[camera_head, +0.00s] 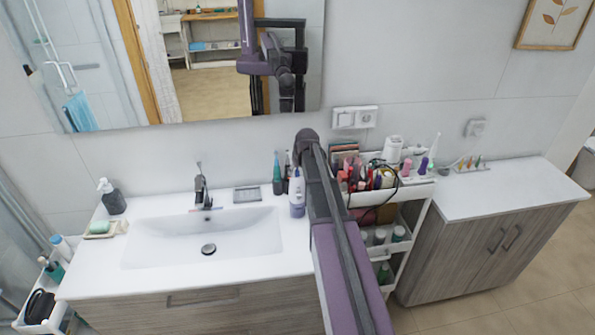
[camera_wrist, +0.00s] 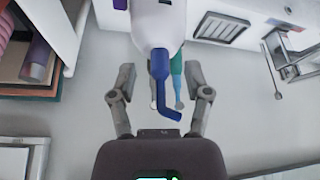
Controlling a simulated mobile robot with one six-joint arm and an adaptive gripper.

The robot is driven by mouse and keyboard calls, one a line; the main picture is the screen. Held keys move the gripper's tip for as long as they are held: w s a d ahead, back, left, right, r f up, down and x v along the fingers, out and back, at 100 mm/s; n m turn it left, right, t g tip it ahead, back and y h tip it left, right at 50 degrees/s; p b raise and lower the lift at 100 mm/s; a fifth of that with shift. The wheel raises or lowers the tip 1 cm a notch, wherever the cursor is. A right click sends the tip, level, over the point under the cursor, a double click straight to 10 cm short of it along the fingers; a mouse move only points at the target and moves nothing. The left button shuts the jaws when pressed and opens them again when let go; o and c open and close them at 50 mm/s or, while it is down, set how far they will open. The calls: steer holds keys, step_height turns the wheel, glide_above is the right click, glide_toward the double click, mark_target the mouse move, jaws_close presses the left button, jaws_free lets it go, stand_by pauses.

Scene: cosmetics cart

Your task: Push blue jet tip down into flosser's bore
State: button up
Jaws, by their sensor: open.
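The flosser (camera_head: 297,197) stands upright on the sink counter beside my arm, a white body partly hidden by the arm. In the wrist view its white body (camera_wrist: 158,22) fills the top middle. The blue jet tip (camera_wrist: 161,75) is at the flosser's end with its bent nozzle pointing toward my gripper. I cannot tell how deep it sits in the bore, which is hidden. My gripper (camera_wrist: 160,78) is open, with one finger on each side of the tip and visible gaps between. In the head view my arm hides the gripper.
A teal-handled brush (camera_head: 277,174) stands just left of the flosser; it also shows behind the tip in the wrist view (camera_wrist: 178,66). The sink basin (camera_head: 180,243) lies left. A crowded white cart (camera_head: 420,190) stands right. The wall is close behind.

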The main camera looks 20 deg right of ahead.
mark_target(298, 171)
steer(key=shift+r, duration=0.1)
step_height(298, 171, up, 8)
steer(key=p, duration=0.8)
stand_by(0.3)
stand_by(1.3)
steer(key=s+a+f+g+b, duration=0.2)
steer(key=s+a+f+b, duration=0.6)
steer(key=s+a, duration=0.3)
steer(key=s+a+f+g+b, duration=0.2)
steer(key=s+a+f+b, duration=0.6)
steer(key=s+a, duration=0.3)
steer(key=shift+s+a+f+g, duration=0.35)
steer(key=shift+s+f, duration=0.55)
steer(key=shift+s, duration=0.8)
